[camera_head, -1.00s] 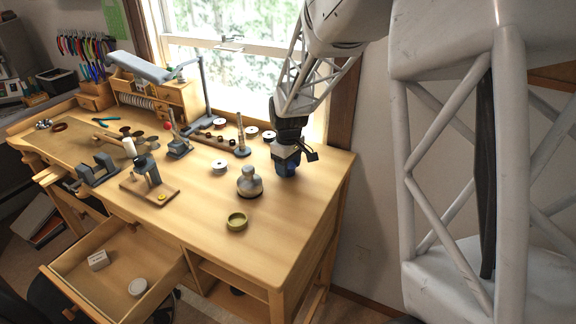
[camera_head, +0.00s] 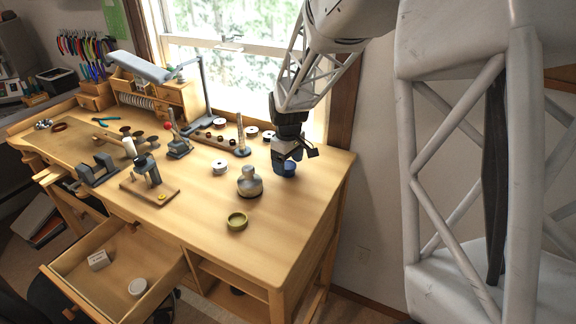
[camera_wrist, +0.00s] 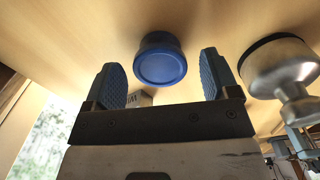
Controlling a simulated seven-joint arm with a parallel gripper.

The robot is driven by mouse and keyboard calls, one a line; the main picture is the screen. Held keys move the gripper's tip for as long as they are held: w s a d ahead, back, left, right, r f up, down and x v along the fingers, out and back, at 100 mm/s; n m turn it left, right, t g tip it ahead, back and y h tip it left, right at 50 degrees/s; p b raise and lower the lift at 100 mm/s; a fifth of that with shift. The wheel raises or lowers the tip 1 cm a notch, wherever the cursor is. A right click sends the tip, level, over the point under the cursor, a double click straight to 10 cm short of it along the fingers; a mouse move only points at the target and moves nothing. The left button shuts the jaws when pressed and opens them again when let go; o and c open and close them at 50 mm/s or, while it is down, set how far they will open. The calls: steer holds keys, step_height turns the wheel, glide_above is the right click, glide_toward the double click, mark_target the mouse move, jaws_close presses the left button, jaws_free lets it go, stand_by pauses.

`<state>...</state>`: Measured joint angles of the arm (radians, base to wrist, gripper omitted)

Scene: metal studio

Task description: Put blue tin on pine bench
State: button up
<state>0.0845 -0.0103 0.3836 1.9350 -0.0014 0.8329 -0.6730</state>
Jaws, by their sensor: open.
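The blue tin (camera_head: 288,169) stands upright on the pine bench (camera_head: 196,197), near its back right part. In the wrist view the round lid of the tin (camera_wrist: 160,68) faces the camera, in line with the gap between the fingers. My gripper (camera_head: 287,157) is just above the tin and open. In the wrist view my gripper (camera_wrist: 163,76) shows its two blue-padded fingers apart, one on each side of the tin, with gaps between pads and tin.
A metal flask-like piece (camera_head: 249,182) stands left of the tin, close to one finger in the wrist view. An olive round tin (camera_head: 237,221) lies nearer the front. The bench's right front is clear.

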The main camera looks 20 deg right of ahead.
mark_target(288, 166)
step_height(288, 166, up, 11)
steer(key=shift+f, duration=0.15)
stand_by(0.4)
stand_by(0.5)
steer(key=s+a+r+m+t, duration=0.1)
steer(key=s+a+m, duration=0.1)
steer(key=s, duration=1.6)
steer(key=s+a+r+m+t, duration=0.1)
steer(key=s+m, duration=0.4)
steer(key=s, duration=1.3)
steer(key=shift+s+a+r+t, duration=0.15)
steer(key=shift+a+r+t, duration=0.15)
steer(key=shift+a+r, duration=0.6)
steer(key=shift+a+f, duration=0.2)
